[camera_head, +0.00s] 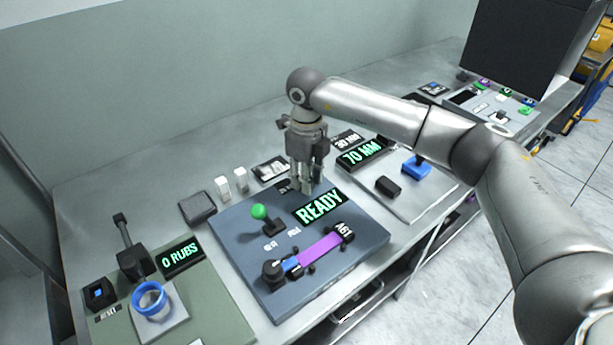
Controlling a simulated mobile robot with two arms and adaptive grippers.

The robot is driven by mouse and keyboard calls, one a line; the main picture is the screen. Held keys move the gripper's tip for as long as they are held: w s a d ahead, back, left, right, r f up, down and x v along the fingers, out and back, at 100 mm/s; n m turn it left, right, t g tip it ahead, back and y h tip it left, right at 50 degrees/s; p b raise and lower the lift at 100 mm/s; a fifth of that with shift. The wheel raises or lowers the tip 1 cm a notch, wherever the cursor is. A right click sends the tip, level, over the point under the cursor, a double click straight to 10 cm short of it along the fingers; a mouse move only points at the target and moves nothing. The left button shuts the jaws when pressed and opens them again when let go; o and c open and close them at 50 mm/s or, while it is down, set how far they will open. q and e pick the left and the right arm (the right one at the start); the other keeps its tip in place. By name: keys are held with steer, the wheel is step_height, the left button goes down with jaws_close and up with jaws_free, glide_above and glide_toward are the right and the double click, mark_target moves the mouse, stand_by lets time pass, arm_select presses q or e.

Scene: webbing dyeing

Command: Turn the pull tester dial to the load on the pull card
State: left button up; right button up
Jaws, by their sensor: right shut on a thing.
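The pull tester is a dark blue-grey panel (236,235) on the bench. It has a lit READY display (320,208), a lever with a green knob (259,211) and a purple webbing strip (320,249) held between black clamps. My right gripper (303,187) points down at the panel's back edge, beside the READY display. It is shut on the dial, which its fingers almost wholly hide, so the setting cannot be read. A dark card with white print (270,168) lies behind the panel; its text is too small to read. My left gripper is not in view.
At left a green panel (215,290) carries a 0 RUBS display (182,256) and a blue ring (149,298). White blocks (222,187) and a dark pad (197,208) stand near the panel's left. At right are a 70 MM display (362,153) and a blue block (416,167).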

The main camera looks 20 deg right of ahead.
steer(key=o, duration=1.1)
steer(key=shift+c, duration=0.2)
step_height(320, 180, up, 12)
